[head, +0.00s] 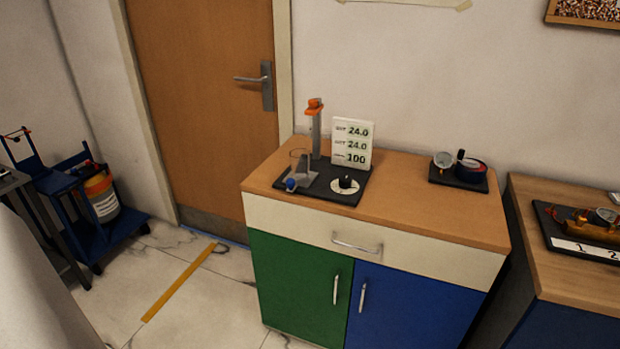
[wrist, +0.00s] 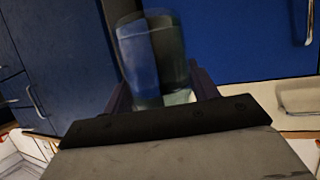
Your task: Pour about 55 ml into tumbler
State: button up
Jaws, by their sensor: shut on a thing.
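In the wrist view my gripper (wrist: 162,92) is shut on a clear, glass-like vessel (wrist: 152,58), with one dark finger on each side of it. Blue shows through the left of the vessel and a darker greenish tone through the right. I cannot tell whether this vessel is the tumbler, or how much liquid is in it. The head view shows neither my gripper nor the vessel.
A second bench (head: 555,272) is further right. A blue trolley (head: 75,225) stands left; marked floor (head: 180,282) is open.

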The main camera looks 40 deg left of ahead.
aim_at(300, 165)
jog(key=k+j+u, duration=0.2)
jog(key=j, duration=0.6)
jog(key=j+u, duration=0.2)
jog(key=j, duration=0.55)
